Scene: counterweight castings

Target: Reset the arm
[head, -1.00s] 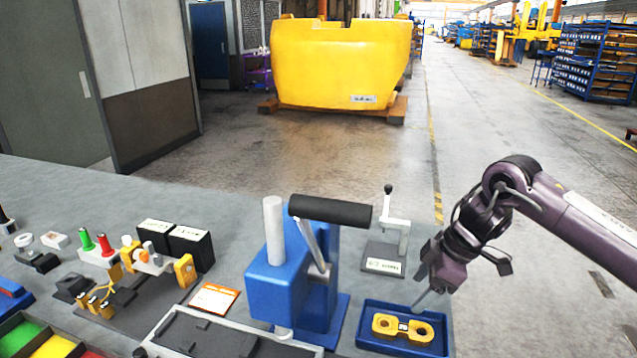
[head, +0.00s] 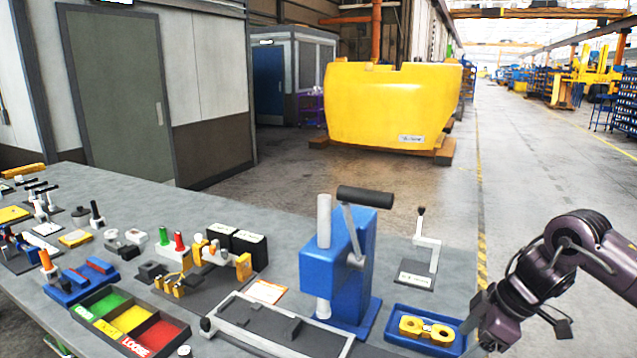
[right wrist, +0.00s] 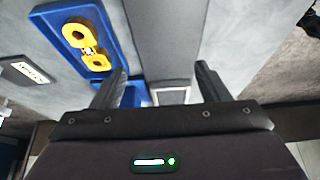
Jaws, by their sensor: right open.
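My right gripper (right wrist: 160,88) is open and empty in the right wrist view, its two fingers well apart over the grey tabletop. In the head view my right arm comes in from the right edge, with the right gripper (head: 474,335) beside the right end of a blue tray (head: 388,333). A yellow two-holed part (head: 426,329) lies in that tray. In the right wrist view the tray (right wrist: 62,32) and the yellow part (right wrist: 88,48) are left of the fingers, apart from them. My left gripper is not in view.
A blue press (head: 335,270) with a black-gripped lever stands left of the tray. A small stand (head: 428,252) is behind the tray. A grey tray (head: 270,325), a green-yellow-red bin (head: 128,318) and several small parts cover the left. Open floor lies beyond the table's right edge.

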